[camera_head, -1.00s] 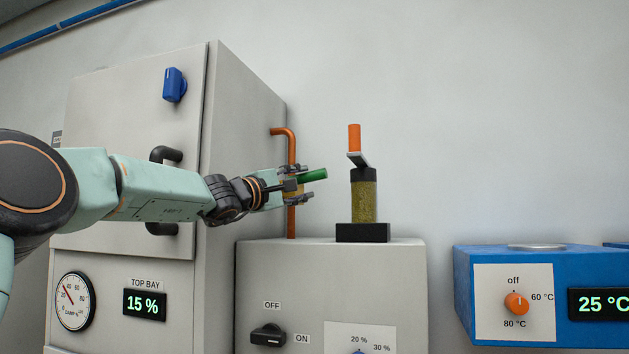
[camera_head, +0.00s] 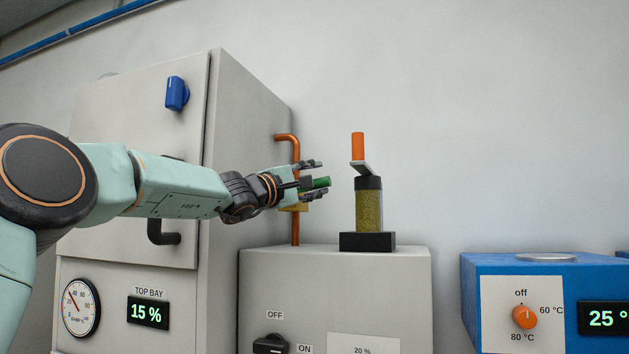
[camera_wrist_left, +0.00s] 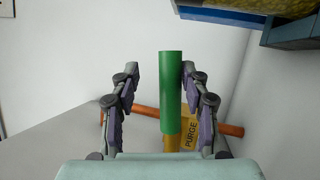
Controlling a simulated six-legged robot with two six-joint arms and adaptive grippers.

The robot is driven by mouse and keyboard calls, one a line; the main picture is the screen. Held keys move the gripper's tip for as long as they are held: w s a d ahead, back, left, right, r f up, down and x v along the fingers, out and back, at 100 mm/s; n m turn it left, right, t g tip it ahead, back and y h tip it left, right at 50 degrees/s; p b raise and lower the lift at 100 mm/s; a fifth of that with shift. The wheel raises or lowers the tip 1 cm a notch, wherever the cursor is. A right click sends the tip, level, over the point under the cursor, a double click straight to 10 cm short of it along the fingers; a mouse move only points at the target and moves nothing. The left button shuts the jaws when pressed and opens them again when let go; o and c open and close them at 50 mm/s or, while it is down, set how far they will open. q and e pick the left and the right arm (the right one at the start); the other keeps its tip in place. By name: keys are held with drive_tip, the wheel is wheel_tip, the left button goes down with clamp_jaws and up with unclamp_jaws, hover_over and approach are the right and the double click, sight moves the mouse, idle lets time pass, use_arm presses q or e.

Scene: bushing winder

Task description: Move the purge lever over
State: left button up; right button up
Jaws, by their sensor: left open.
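The purge lever has a green handle (camera_head: 320,182) that points out to the right from a brass valve body on a copper pipe (camera_head: 295,225). In the left wrist view the green handle (camera_wrist_left: 171,92) stands between my fingers, nearer the right one. A tag reading PURGE (camera_wrist_left: 190,132) shows behind its lower end. My left gripper (camera_head: 322,178) is open, with one finger above and one below the handle in the head view. The wrist view also shows my left gripper (camera_wrist_left: 160,75) open; contact with the handle cannot be told. The valve body is mostly hidden. My right gripper is not in view.
A tall grey cabinet (camera_head: 250,140) stands behind my left arm. A sight glass (camera_head: 369,210) with an orange-handled lever (camera_head: 358,146) on top stands just right of the gripper, on a grey box (camera_head: 400,280). A blue heater unit (camera_head: 470,300) is at the right.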

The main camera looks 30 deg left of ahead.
use_arm(q)
drive_tip(key=shift+w+f, duration=0.2)
drive_tip(key=shift+w, duration=0.1)
drive_tip(key=shift+w+a+f, duration=0.4)
drive_tip(key=shift+w+f, duration=0.05)
drive_tip(key=shift+w, duration=0.3)
drive_tip(key=c, duration=0.3)
drive_tip(key=shift+a+f, duration=0.1)
drive_tip(key=shift+a, duration=0.05)
drive_tip(key=shift+c, duration=0.8)
drive_tip(key=shift+s+d+r, duration=0.2)
drive_tip(key=shift+s+r, duration=0.1)
drive_tip(key=shift+s, duration=0.25)
drive_tip(key=c, duration=0.3)
drive_tip(key=shift+s+d+r, duration=0.1)
drive_tip(key=shift+c, duration=0.8)
clamp_jaws()
